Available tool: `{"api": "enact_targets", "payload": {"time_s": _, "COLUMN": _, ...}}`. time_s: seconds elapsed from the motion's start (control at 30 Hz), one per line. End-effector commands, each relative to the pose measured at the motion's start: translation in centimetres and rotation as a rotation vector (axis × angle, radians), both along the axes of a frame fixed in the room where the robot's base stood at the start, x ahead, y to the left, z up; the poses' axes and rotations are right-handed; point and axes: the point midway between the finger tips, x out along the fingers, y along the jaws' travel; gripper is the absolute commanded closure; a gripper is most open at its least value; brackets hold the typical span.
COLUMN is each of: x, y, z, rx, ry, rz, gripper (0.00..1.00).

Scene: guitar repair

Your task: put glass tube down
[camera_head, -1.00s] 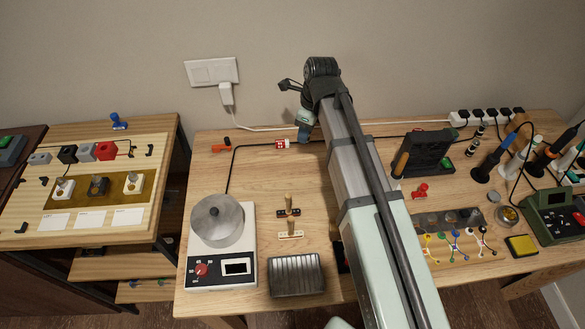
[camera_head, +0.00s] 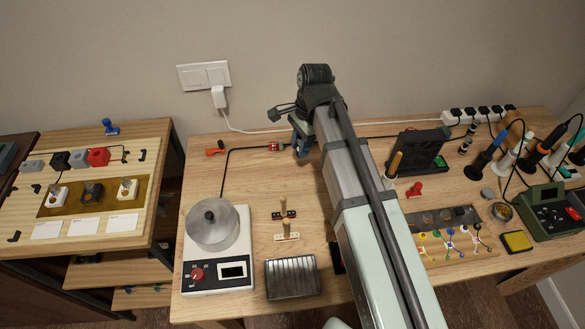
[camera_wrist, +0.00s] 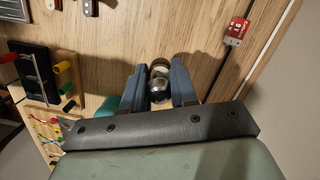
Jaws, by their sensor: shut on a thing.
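The glass tube (camera_wrist: 159,76), a short piece with a shiny dark, rounded end, is between the two blue-grey fingers of my gripper (camera_wrist: 159,84) in the wrist view. The fingers are shut on it from both sides. Bare wood lies beyond it, and I cannot tell how far the tube is above the table. In the head view my gripper (camera_head: 302,138) points down over the back of the workbench, just right of a small red part. The tube cannot be made out there.
The workbench (camera_head: 245,180) has free wood at back left. The red part (camera_head: 274,146) lies on a black cable there; it also shows in the wrist view (camera_wrist: 237,31). A hot plate (camera_head: 213,225), a ribbed metal box (camera_head: 293,279) and a dark stand (camera_head: 418,150) are around.

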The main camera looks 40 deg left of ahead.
Motion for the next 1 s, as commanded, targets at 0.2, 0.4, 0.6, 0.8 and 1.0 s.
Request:
{"api": "enact_targets", "payload": {"time_s": 0.2, "x": -0.1, "y": -0.1, "z": -2.9, "rx": -0.002, "ry": 0.001, "rz": 0.0, "gripper": 0.9}}
{"api": "enact_targets", "payload": {"time_s": 0.4, "x": 0.0, "y": 0.0, "z": -5.4, "rx": 0.0, "ry": 0.0, "rz": -0.001, "gripper": 0.9}}
{"api": "enact_targets", "payload": {"time_s": 0.6, "x": 0.0, "y": 0.0, "z": -6.5, "rx": 0.0, "ry": 0.0, "rz": -0.001, "gripper": 0.9}}
{"api": "enact_targets", "payload": {"time_s": 0.8, "x": 0.0, "y": 0.0, "z": -8.7, "rx": -0.001, "ry": 0.0, "rz": -0.002, "gripper": 0.9}}
{"api": "enact_targets", "payload": {"time_s": 1.0, "x": 0.0, "y": 0.0, "z": -9.4, "rx": 0.0, "ry": -0.001, "rz": -0.002, "gripper": 0.9}}
